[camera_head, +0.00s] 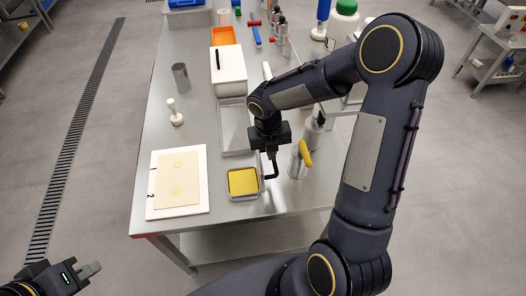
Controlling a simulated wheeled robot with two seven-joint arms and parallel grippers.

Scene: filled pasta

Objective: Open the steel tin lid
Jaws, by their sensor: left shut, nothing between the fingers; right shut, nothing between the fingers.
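A small square steel tin (262,190) with a flat yellow surface inside its rim stands near the front of the steel table. A flat grey steel tray or lid (232,125) lies behind it; I cannot tell which, and my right arm partly covers its right side. My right gripper (272,172) is shut and empty, pointing down close to the right edge of the small tin. I cannot tell whether it touches the rim. My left gripper (92,269) is shut and empty at the lower left, off the table and far from the tin.
A white board (201,208) with a pale sheet lies left of the tin. A steel cylinder with a yellow handle (306,153) stands right. A white box (229,84) and orange tray (223,36) stand behind.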

